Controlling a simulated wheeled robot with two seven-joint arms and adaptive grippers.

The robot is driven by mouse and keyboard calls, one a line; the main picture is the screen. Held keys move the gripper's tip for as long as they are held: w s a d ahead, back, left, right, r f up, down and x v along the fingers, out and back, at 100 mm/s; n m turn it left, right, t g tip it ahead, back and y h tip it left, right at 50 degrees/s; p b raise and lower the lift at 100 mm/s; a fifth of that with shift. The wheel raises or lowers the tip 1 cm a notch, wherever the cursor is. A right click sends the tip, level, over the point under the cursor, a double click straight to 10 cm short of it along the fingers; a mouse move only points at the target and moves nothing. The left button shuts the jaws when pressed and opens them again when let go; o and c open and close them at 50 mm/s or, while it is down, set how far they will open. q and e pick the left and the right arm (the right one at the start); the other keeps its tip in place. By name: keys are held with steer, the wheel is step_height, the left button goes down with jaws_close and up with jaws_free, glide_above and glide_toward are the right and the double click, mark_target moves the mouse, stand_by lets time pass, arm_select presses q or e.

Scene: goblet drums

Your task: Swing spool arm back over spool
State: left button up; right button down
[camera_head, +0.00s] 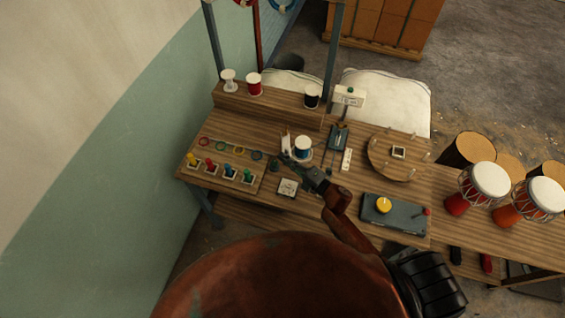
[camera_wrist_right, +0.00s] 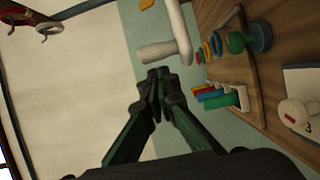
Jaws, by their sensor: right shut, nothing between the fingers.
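In the right wrist view the spool arm (camera_wrist_right: 176,28) is a white bar with a rounded end, just beyond the fingertips. My right gripper (camera_head: 290,160) is low over the bench in front of the arm and spool. In the wrist view its fingers (camera_wrist_right: 158,88) are shut and empty; I cannot tell whether they touch the arm. My left gripper is not in view.
Coloured knobs (camera_head: 228,170) and rings stand on the bench's left. A rear shelf holds white, red (camera_head: 254,85) and black spools. A round pegged board (camera_head: 381,166), a dark box with a yellow knob (camera_head: 384,206) and goblet drums (camera_head: 488,180) are at right.

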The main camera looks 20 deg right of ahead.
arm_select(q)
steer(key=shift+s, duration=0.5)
arm_select(e)
steer(key=shift+w+d, duration=0.15)
steer(key=shift+d, duration=0.3)
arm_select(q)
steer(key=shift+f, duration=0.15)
arm_select(e)
steer(key=shift+d, duration=0.1)
